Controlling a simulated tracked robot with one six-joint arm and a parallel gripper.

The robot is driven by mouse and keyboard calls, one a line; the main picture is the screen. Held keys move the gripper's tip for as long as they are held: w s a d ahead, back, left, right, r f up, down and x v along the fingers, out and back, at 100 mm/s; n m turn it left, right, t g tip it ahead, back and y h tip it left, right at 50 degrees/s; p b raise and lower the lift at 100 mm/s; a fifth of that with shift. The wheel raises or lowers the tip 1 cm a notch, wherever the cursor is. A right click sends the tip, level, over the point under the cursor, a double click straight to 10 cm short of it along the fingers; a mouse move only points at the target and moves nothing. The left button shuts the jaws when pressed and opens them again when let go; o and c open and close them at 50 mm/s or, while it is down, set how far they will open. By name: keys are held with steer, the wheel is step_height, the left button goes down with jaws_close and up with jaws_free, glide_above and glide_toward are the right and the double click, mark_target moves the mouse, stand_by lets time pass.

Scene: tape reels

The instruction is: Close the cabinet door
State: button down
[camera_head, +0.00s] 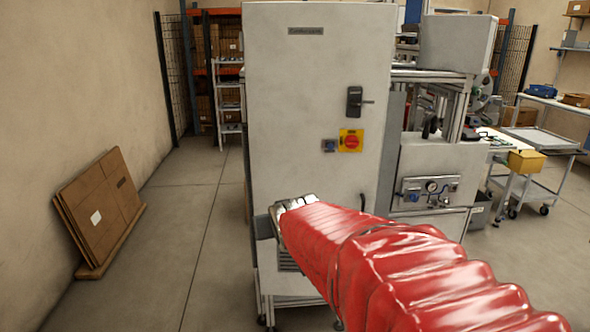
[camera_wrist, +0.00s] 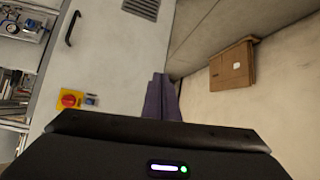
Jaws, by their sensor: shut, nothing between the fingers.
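The cabinet door (camera_head: 300,110) is a tall pale grey panel with a nameplate near its top, facing me in the head view. It carries a black lever lock (camera_head: 355,101) and a red knob on a yellow plate (camera_head: 351,141). In the wrist view the door (camera_wrist: 110,75) fills the left side, with a black bar handle (camera_wrist: 72,29) and a vent. I cannot tell how far ajar it is. My gripper (camera_wrist: 162,78) has its dark fingers together and empty, by the door's edge. My red-sleeved arm hides the door's lower part; contact is unclear.
Flat cardboard (camera_head: 100,208) leans on the left wall, also visible in the wrist view (camera_wrist: 232,67). Bare floor lies between it and the cabinet. Machinery (camera_head: 430,175) stands right of the door, with a wheeled cart (camera_head: 525,175) farther right. Shelving (camera_head: 215,70) stands behind.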

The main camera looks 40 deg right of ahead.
mark_target(363, 167)
steer(key=w+d+m+t+h, duration=0.1)
steer(key=w+d+h, duration=0.1)
steer(key=d, duration=0.8)
steer(key=w+d+m+t+h, duration=0.1)
steer(key=w+d+h, duration=0.15)
steer(key=d, duration=0.75)
steer(key=s+d+f+t+h, duration=0.1)
steer(key=s+d, duration=0.1)
steer(key=d, duration=0.6)
steer(key=s+d+f+m+t+h, duration=0.1)
steer(key=d+f, duration=0.1)
steer(key=d, duration=0.6)
steer(key=shift+s+f, duration=0.25)
steer(key=shift+s, duration=0.15)
steer(key=shift+x, duration=7)
steer(key=shift+w+r, duration=0.1)
steer(key=shift+w, duration=0.05)
